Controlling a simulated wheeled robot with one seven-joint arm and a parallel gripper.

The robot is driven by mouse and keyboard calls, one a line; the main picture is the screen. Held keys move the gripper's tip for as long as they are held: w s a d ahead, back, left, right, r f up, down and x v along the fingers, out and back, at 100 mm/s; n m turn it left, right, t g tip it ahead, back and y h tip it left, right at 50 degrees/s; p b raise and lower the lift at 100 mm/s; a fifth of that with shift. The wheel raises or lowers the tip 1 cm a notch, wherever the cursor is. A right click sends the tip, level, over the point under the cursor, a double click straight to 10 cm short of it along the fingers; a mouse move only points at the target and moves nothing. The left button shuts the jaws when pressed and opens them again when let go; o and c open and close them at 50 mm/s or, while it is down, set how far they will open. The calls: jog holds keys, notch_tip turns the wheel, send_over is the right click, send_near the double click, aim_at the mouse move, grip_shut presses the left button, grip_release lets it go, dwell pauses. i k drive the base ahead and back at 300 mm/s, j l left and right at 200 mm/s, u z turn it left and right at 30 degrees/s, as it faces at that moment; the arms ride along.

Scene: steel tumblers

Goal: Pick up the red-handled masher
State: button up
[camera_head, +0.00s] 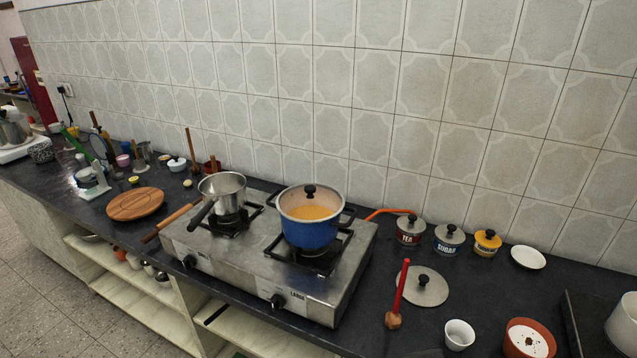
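The red-handled masher (401,290) is on the dark counter, to the right of the stove, near the counter's front. Its red handle points up and leans slightly right in the picture. Its brown, wood-coloured head (393,321) is at the bottom, on the counter. The handle overlaps the left edge of a round steel lid (426,287) in the picture; I cannot tell whether they touch. My gripper is not in view.
A steel stove (240,270) holds a blue pot (310,233) and a steel saucepan (224,195). A white cup (459,335) and a brown-rimmed pot (529,341) stand right of the masher. Canisters (410,230) line the wall. A wooden board (135,203) lies left.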

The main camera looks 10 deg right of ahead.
aim_at(393, 320)
jog(key=l+z, duration=0.15)
jog(key=z, duration=1.5)
jog(key=u, duration=1.25)
jog(key=i+j+u, duration=0.1)
jog(key=j, duration=0.35)
jog(key=i+j+u, duration=0.1)
jog(key=i+j, duration=0.2)
jog(key=i+j+u, duration=0.1)
jog(key=i+j, duration=0.15)
jog(key=j, duration=0.25)
